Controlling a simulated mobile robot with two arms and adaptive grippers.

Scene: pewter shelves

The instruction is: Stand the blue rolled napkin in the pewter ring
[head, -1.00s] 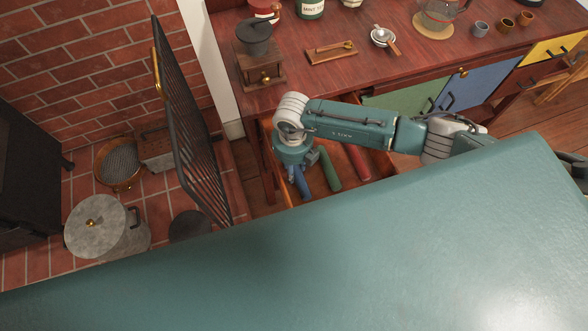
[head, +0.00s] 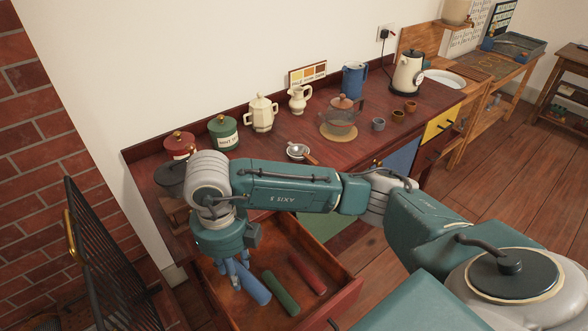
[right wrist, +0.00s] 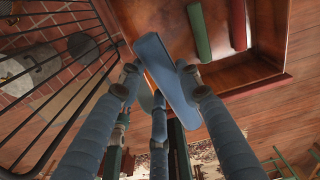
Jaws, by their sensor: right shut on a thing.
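The blue rolled napkin (head: 254,289) is above or in the open drawer, slanted beside the green roll; it also shows in the right wrist view (right wrist: 163,66). My right gripper (head: 236,275) reaches down over the drawer's left part and is shut on the blue napkin; its fingers (right wrist: 160,92) close around the napkin in the right wrist view. Whether the napkin touches the drawer floor is unclear. A small grey cup-like piece (head: 378,124), probably the pewter ring, stands upright on the red-brown worktop beside two brown ones. My left gripper is not in view.
The open drawer (head: 345,297) also holds a green roll (head: 281,293) and a red roll (head: 307,273). A glass pot (head: 339,125) stands left of the small cups. A black fire screen (head: 110,270) stands at left.

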